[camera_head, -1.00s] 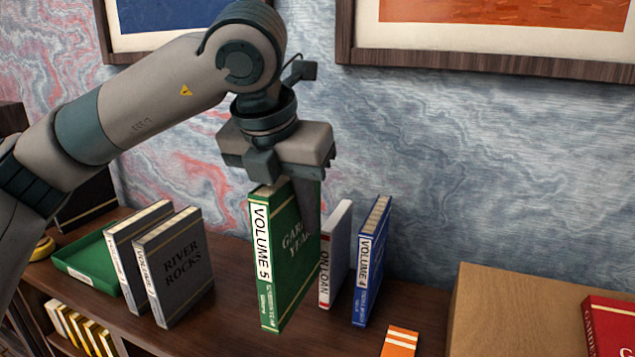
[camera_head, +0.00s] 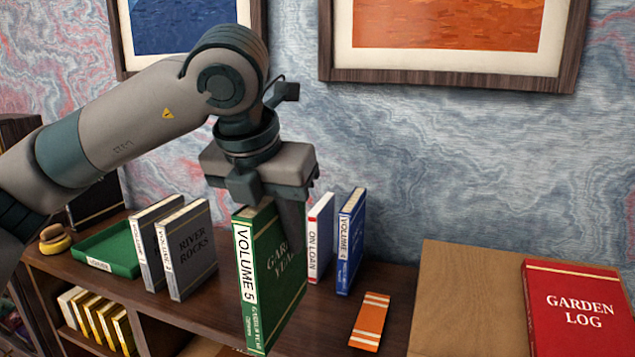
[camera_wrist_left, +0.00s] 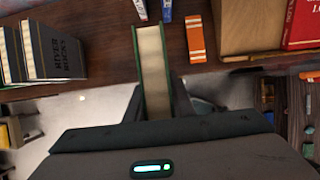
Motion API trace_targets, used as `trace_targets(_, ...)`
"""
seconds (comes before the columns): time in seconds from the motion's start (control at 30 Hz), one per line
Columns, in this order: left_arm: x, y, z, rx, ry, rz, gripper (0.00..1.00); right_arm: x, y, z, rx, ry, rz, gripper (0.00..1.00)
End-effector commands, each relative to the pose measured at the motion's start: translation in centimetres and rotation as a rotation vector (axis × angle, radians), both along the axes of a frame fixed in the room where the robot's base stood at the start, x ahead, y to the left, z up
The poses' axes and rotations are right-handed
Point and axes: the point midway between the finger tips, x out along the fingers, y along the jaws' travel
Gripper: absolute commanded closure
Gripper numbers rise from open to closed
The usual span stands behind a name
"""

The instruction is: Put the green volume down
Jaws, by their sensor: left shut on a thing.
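The green volume (camera_head: 270,285), labelled VOLUME 5, hangs upright in my left gripper (camera_head: 275,205), which is shut on its top edge. In the head view it stands in front of the shelf top, its lower end overlapping the shelf's front edge. My right gripper is not in view.
Two grey volumes (camera_head: 187,250) stand left, beside a green tray (camera_head: 110,247). A white ON LOAN book (camera_head: 318,240) and blue VOLUME 4 (camera_head: 350,240) stand behind.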

Motion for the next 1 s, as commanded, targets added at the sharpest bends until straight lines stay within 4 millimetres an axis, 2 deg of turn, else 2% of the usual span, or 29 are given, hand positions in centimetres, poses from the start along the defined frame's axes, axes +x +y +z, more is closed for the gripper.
trace_targets(0.27, -0.2, 0.6, -0.9, -0.001, 0.0, -0.085, 1.0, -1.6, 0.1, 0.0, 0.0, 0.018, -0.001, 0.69)
trace_targets(0.57, -0.7, 1.4, -2.7, -0.002, 0.0, -0.246, 1.0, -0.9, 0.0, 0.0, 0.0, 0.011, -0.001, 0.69)
trace_targets(0.77, -1.2, 2.4, -4.8, -0.003, 0.002, -0.422, 1.0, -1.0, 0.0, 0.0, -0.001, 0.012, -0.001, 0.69)
trace_targets(1.0, -2.1, 4.1, -8.2, -0.004, 0.004, -0.718, 1.0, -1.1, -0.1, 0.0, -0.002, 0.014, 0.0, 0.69)
